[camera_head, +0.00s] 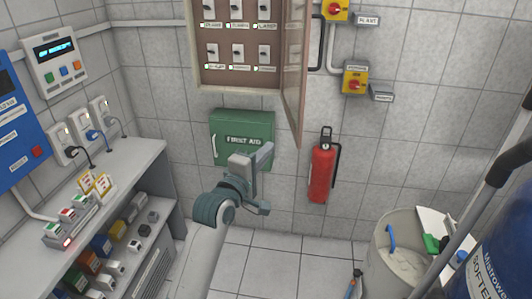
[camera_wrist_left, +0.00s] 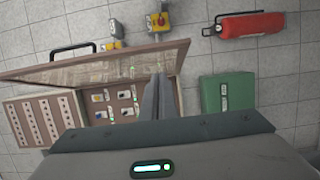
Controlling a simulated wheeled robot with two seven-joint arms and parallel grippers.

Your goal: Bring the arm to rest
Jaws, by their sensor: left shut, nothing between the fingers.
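My left gripper (camera_head: 266,182) is raised in the middle of the head view, in front of the green first aid box and below the open electrical cabinet. Its fingers are together with nothing between them. In the left wrist view the closed fingers (camera_wrist_left: 157,98) point toward the cabinet (camera_wrist_left: 45,122) and its open door (camera_wrist_left: 95,65). The cabinet (camera_head: 196,65) holds rows of switches, and its door (camera_head: 293,75) hangs open to the right. My right gripper is in neither view.
The first aid box (camera_head: 240,128) and a red fire extinguisher (camera_head: 321,172) hang on the tiled wall. A shelf bench (camera_head: 140,165) stands at left. A bin (camera_head: 385,255) and a blue tank (camera_head: 505,250) stand at lower right. The floor between is mostly clear.

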